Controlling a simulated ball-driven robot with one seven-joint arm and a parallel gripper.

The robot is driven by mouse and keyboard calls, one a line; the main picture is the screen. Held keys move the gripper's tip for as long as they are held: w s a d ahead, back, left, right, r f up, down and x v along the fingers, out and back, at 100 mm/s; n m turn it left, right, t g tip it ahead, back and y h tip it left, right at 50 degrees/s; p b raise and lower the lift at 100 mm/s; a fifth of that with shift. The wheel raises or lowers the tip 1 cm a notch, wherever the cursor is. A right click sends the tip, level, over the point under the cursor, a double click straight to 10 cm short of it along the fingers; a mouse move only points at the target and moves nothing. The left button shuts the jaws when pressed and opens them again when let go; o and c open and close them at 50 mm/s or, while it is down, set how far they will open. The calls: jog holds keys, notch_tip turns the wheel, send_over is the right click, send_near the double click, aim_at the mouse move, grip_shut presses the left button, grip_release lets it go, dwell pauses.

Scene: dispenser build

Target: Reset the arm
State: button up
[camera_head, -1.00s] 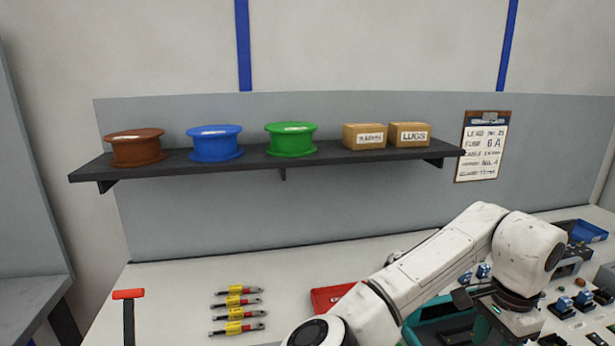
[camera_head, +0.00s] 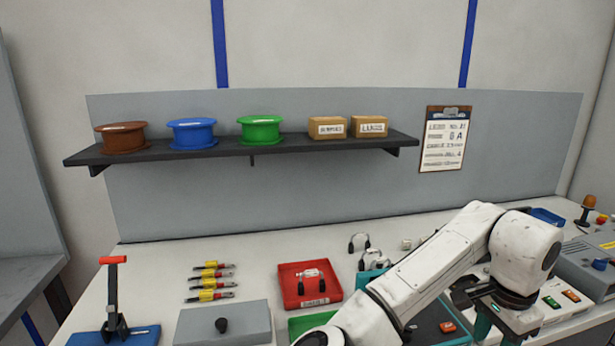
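My white arm (camera_head: 425,273) reaches up from the bottom edge to a bent joint (camera_head: 525,250) at the right, then turns down. My gripper (camera_head: 505,312) hangs below it over the right part of the bench. Its dark mount shows, but the fingertips are not clear, so I cannot tell whether it is open or holds anything. The arm hides part of the bench behind it.
On the white bench stand a red tray (camera_head: 284,290) with a small part, several yellow-banded leads (camera_head: 212,282), a grey box (camera_head: 200,324), a red-handled lever (camera_head: 113,290) and a grey unit (camera_head: 590,262). A dark shelf (camera_head: 270,150) holds spools and boxes.

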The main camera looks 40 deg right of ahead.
jog(key=w+d+r+n+h, duration=0.1)
jog(key=d+n+h, duration=0.4)
jog(key=w+a+f+n+t, duration=0.2)
jog(key=w+a+f+n, duration=0.5)
jog(key=a+f+n, duration=0.3)
jog(key=s+a+f+n+y, duration=0.2)
jog(key=a+f, duration=0.4)
jog(key=a, duration=0.3)
jog(key=s+a+f+n+y, duration=0.3)
jog(key=a+f+n, duration=0.3)
jog(key=a, duration=0.4)
jog(key=shift+s+f+g, duration=0.3)
jog(key=shift+s+g, duration=0.1)
jog(key=shift+s, duration=0.35)
